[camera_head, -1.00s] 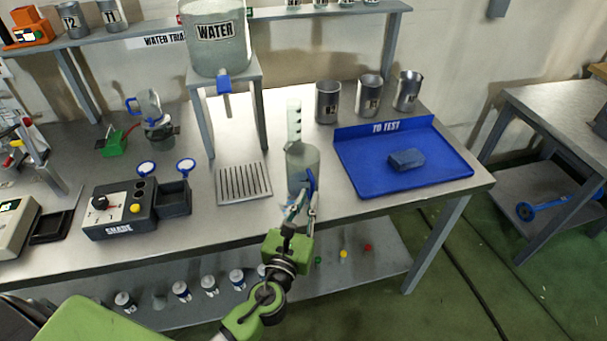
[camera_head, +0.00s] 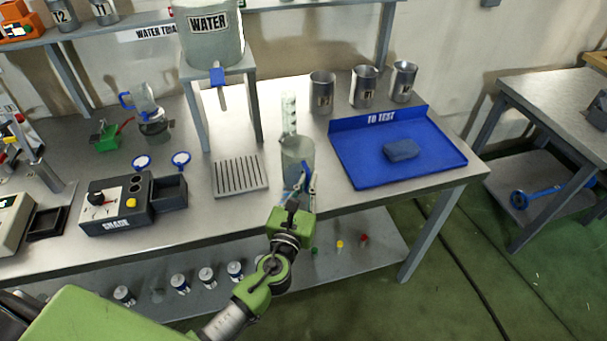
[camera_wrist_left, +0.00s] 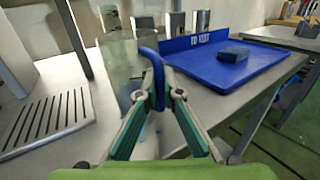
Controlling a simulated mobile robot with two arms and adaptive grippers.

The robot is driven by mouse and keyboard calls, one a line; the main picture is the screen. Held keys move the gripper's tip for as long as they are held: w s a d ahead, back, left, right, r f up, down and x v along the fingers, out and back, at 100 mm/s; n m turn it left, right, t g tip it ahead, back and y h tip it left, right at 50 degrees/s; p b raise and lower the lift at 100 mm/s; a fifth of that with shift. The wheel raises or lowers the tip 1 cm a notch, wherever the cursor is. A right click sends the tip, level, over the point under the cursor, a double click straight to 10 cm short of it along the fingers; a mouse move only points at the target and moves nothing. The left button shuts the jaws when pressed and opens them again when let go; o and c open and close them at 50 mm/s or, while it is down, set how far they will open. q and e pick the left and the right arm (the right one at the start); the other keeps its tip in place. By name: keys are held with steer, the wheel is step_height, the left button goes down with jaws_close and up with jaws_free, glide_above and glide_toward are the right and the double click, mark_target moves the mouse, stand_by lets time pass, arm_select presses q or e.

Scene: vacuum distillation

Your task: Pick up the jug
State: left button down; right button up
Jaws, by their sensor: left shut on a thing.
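The jug (camera_head: 297,158) is clear, with a blue handle. It stands upright near the front edge of the metal bench, between the slotted drain plate and the blue tray. My left gripper (camera_head: 299,186) reaches it from the front and is shut on the blue handle. In the left wrist view the fingers (camera_wrist_left: 158,88) close around the handle (camera_wrist_left: 152,62), with the clear jug wall (camera_wrist_left: 120,70) behind it. I cannot tell whether the jug's base touches the bench. My right gripper is not in view.
A tall clear graduated cylinder (camera_head: 289,113) stands just behind the jug. The blue tray (camera_head: 350,170) holds a blue block (camera_head: 401,149). The drain plate (camera_head: 240,176) and a stand with the WATER container (camera_head: 210,40) are left. Metal cups (camera_head: 322,92) stand behind.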

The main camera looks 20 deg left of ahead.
mark_target(307, 174)
arm_select(q)
steer(key=shift+r, duration=0.15)
steer(key=shift+s+r+p, duration=0.1)
steer(key=shift+r+p, duration=0.9)
steer(key=shift+r, duration=0.65)
steer(key=s+d+r, duration=0.2)
steer(key=s+r, duration=0.7)
steer(key=s, duration=0.4)
steer(key=shift+s+d+r+p, duration=0.15)
steer(key=shift+s+d+p, duration=0.05)
steer(key=shift+d+p, duration=0.15)
